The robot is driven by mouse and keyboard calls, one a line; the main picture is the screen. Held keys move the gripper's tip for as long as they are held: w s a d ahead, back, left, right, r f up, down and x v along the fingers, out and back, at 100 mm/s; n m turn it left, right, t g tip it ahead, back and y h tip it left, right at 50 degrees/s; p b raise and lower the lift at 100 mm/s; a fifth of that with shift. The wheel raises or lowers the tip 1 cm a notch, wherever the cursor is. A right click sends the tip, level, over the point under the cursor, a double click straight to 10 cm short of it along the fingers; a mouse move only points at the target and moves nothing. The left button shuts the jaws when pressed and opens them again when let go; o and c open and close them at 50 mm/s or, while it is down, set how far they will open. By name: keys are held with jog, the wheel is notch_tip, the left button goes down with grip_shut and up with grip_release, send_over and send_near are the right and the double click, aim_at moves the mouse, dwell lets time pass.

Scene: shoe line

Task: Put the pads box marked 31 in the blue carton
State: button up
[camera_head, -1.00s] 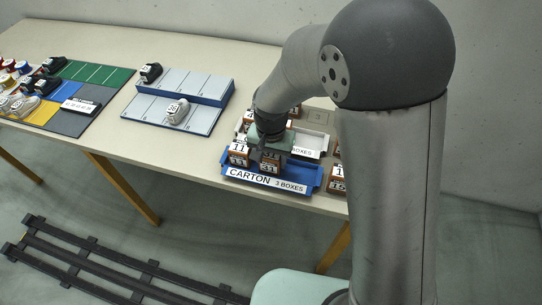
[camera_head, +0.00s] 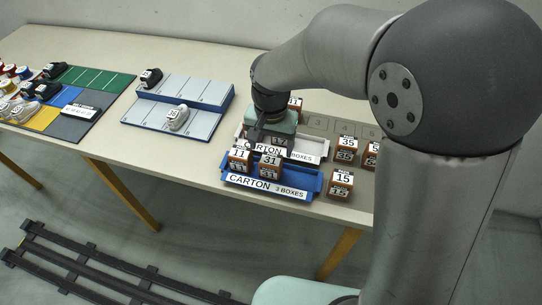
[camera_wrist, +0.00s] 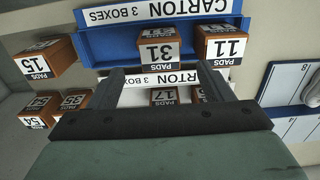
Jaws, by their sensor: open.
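The pads box marked 31 (camera_head: 270,166) sits in the blue carton (camera_head: 310,182), beside the box marked 11 (camera_head: 239,157). In the wrist view the 31 box (camera_wrist: 158,50) and the 11 box (camera_wrist: 224,46) both show in the blue carton (camera_wrist: 95,45). My gripper (camera_head: 262,136) is above the white carton behind, apart from the 31 box. In the wrist view my gripper's two fingers (camera_wrist: 160,85) are spread, with nothing held between them. The right part of the blue carton's inside is empty.
A white carton (camera_head: 318,148) stands right behind the blue one, with a box marked 17 (camera_wrist: 164,97) in it. A box marked 15 (camera_head: 340,184) and one marked 35 (camera_head: 346,149) stand to the right. A shoe rack (camera_head: 205,112) is to the left.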

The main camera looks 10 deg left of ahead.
aim_at(272, 159)
notch_tip(272, 159, up, 4)
jog(key=shift+f, duration=0.15)
jog(key=s+d+r, duration=0.1)
jog(key=s+d, duration=0.1)
jog(key=d, duration=0.4)
jog(key=s+d+r, duration=0.1)
jog(key=s+d, duration=0.1)
jog(key=d, duration=0.5)
jog(key=s+d+f+n, duration=0.1)
jog(key=s+d, duration=0.9)
jog(key=d, duration=0.1)
jog(key=shift+s+f, duration=0.3)
jog(key=shift+f, duration=0.05)
